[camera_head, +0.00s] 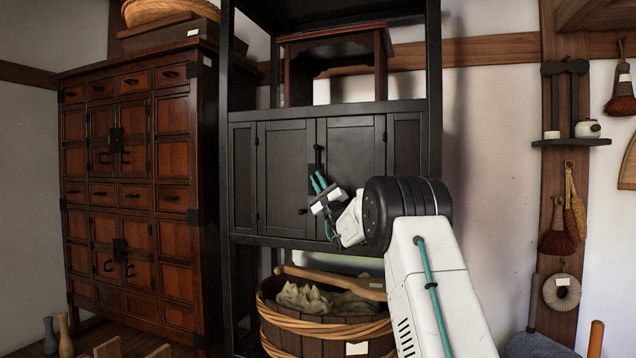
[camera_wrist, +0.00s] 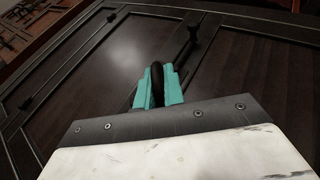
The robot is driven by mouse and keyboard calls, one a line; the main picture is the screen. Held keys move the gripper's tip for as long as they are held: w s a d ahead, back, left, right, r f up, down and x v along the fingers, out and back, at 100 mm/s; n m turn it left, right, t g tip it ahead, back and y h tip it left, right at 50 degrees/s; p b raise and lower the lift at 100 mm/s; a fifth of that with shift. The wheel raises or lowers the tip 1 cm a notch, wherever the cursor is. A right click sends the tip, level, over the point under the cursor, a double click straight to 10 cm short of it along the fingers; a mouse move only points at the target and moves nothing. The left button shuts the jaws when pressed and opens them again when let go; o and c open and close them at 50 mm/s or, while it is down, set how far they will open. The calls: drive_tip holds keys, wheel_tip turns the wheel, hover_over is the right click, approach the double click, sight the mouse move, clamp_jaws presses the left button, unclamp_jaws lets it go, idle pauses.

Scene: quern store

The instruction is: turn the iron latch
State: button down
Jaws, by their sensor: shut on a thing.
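The iron latch (camera_head: 318,158) is a slim black bar on the dark cabinet's double doors, near the seam where they meet. In the wrist view the latch (camera_wrist: 187,48) slants down from a small knobbed mount and passes behind my right finger. My gripper (camera_head: 318,182) has teal fingers at the latch's lower end. In the wrist view my gripper (camera_wrist: 158,82) is shut on a black, rounded part between the fingers, which appears to be the latch's end. How that part joins the bar is hidden by the fingers. The doors look closed.
A small round knob (camera_head: 302,211) sits on the left door, close to my gripper. Below stands a wooden tub (camera_head: 320,335) with cloth and a wooden paddle. A tall brown chest (camera_head: 130,190) stands at the left. A small red-brown stand (camera_head: 335,42) is on the shelf above.

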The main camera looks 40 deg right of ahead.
drive_tip(key=c, duration=1.5)
unclamp_jaws()
drive_tip(key=v, duration=0.8)
